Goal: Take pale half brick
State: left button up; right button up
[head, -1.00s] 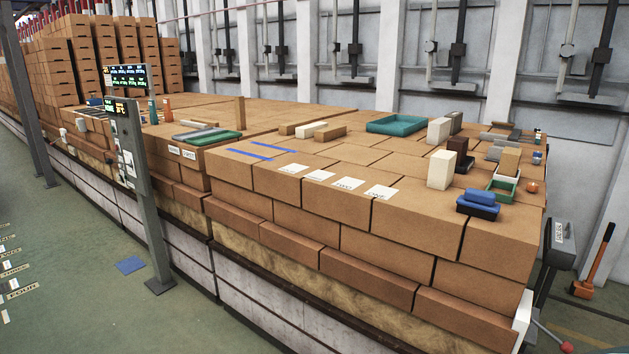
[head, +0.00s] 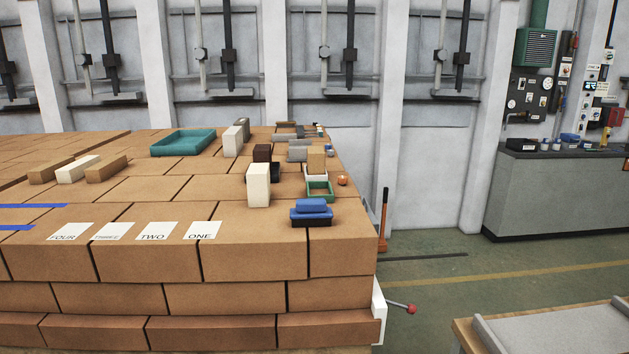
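Several pale blocks are in the head view, on top of the brick stack (head: 150,260). A white block (head: 258,186) stands upright near the front right. A cream block (head: 232,142) stands upright farther back, beside the teal tray. A white block (head: 77,170) lies flat at the left between two tan bricks. A small tan block (head: 316,159) stands among the small items at the right. I cannot tell for certain which of these is the pale half brick. Neither of my grippers is in view.
A teal tray (head: 183,143), a dark brown block (head: 262,153), a green-rimmed box (head: 320,189) and a blue item on a dark blue tray (head: 311,218) are on the stack. Four, three, two, one labels lie in front. Floor (head: 430,248) is open at right; a bench (head: 560,335) stands lower right.

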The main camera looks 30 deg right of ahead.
aim_at(257, 176)
jog(key=i+j+z, duration=0.15)
jog(key=z, duration=0.3)
jog(key=i+j+z, duration=0.2)
jog(key=z, duration=0.2)
jog(key=i+j+z, duration=0.1)
jog(key=j+z, duration=0.15)
jog(key=z, duration=0.2)
jog(key=i+j+z, duration=0.15)
jog(key=j+z, duration=0.75)
jog(key=i, duration=0.05)
